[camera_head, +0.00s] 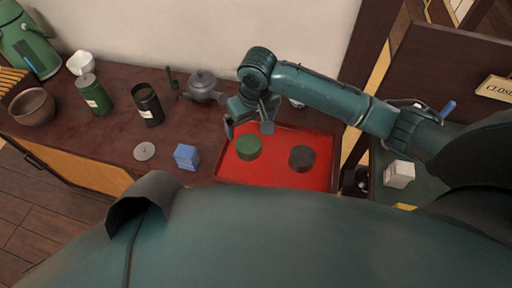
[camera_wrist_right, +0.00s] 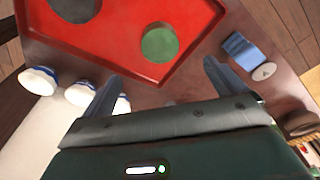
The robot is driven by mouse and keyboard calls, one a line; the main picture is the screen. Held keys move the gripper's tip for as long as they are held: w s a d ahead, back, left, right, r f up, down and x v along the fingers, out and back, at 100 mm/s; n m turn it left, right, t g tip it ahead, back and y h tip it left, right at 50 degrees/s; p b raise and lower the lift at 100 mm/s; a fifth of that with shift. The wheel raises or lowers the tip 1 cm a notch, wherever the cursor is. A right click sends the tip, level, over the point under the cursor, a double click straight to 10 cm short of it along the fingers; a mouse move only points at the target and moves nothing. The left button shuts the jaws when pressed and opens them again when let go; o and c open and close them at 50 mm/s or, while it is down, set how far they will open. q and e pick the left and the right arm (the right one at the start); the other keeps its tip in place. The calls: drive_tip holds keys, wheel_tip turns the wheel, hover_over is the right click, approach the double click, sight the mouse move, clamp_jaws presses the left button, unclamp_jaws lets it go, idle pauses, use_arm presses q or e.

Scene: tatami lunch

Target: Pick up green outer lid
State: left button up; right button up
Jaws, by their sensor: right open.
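The green outer lid (camera_head: 248,147) is a round green disc lying on the left part of the red tray (camera_head: 283,178). It also shows in the right wrist view (camera_wrist_right: 160,43), ahead of and between the fingers. A dark round lid (camera_head: 302,158) lies to its right on the tray and is partly cut off in the right wrist view (camera_wrist_right: 75,8). My right gripper (camera_head: 248,128) is open and empty, above the tray's back left area near the green lid. Its two spread fingers show in the right wrist view (camera_wrist_right: 163,84), apart from the lid. My left gripper is not in view.
A blue block (camera_head: 187,157) and a grey disc (camera_head: 145,151) lie left of the tray. A black canister (camera_head: 148,106), a green canister (camera_head: 94,96) and a grey teapot (camera_head: 203,86) stand further back. The tray's front is clear.

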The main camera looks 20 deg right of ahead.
drive_tip(key=f, duration=0.4)
drive_tip(key=w+f, duration=0.1)
drive_tip(key=f, duration=0.3)
drive_tip(key=w+f, duration=0.1)
drive_tip(key=f, duration=0.4)
drive_tip(key=shift+w+a+b, duration=0.15)
drive_tip(key=shift+b, duration=0.2)
drive_tip(key=shift+c, duration=0.3)
drive_tip(key=c, duration=0.9)
